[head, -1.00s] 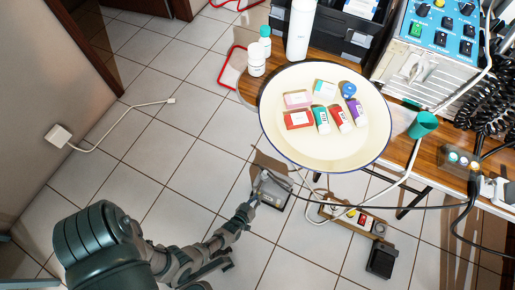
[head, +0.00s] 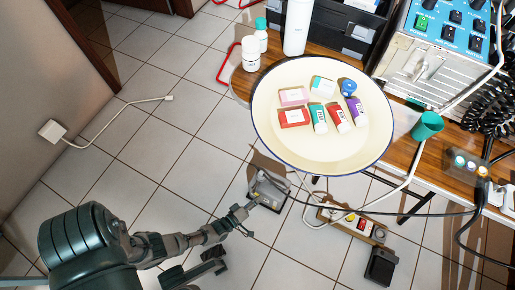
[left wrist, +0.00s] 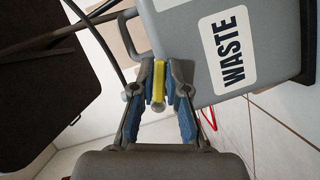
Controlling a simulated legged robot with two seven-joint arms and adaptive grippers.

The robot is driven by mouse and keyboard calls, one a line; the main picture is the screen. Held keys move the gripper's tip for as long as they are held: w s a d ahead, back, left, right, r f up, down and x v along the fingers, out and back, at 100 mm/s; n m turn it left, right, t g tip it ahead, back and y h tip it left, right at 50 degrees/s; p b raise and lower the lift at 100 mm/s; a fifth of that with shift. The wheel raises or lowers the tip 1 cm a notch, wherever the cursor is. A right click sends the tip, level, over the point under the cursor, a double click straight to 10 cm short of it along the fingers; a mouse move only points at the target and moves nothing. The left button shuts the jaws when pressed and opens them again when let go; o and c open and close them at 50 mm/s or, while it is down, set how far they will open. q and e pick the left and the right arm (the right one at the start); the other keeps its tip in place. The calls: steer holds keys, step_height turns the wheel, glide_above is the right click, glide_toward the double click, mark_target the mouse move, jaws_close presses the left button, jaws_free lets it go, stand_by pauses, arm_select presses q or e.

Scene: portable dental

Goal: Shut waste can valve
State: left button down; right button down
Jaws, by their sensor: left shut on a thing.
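The grey waste can (head: 268,191) stands low beside the table in the head view, partly hidden by the table. In the left wrist view its grey body (left wrist: 200,50) fills the upper right, with a white WASTE label (left wrist: 231,52). My left gripper (left wrist: 160,72) has its blue-padded fingers on both sides of the yellow valve handle (left wrist: 158,82) and is shut on it. The handle points down in this view, next to the can's edge. In the head view my left gripper (head: 246,208) reaches the can from the lower left. My right gripper does not show.
A wooden table (head: 408,158) holds a round tray (head: 285,150) with several small packs, just above the can. Cables and a power strip (head: 353,222) lie on the floor to the right, near a black pedal (head: 381,266). The tiled floor at left is mostly clear.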

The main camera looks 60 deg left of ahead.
arm_select(q)
steer(key=shift+s+a+r+n+t, duration=0.1)
steer(key=shift+r+n+t, duration=0.2)
steer(key=shift+n, duration=0.65)
steer(key=shift+s+a+r+n+t, duration=0.1)
steer(key=shift+n+t, duration=0.3)
steer(key=shift+n, duration=0.55)
steer(key=c, duration=1.2)
jaws_free()
steer(key=shift+w+d, duration=0.1)
